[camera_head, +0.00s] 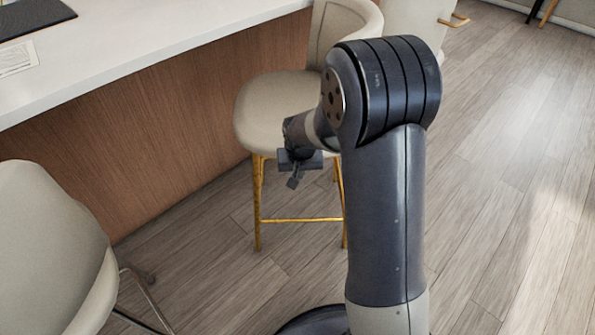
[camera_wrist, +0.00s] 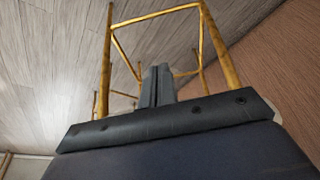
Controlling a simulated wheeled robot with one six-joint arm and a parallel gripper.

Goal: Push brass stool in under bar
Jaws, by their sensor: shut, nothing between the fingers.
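The brass stool (camera_head: 270,110) has a cream seat and back on thin brass legs with a low footrest bar. It stands at the bar (camera_head: 150,130), its seat close to the wood panel in the head view; part of it is hidden behind my arm. My gripper (camera_head: 293,180) is at the near side of the stool, just below seat level. In the wrist view my gripper (camera_wrist: 157,75) points towards the brass legs (camera_wrist: 220,50), its fingers together and empty. I cannot tell whether it touches the stool.
Another cream stool (camera_head: 50,250) with a dark metal leg stands at the lower left. A further cream chair (camera_head: 415,20) with brass parts is behind the brass stool. A dark mat (camera_head: 30,15) and a paper (camera_head: 15,58) lie on the white counter. Wood floor (camera_head: 510,170) is clear at right.

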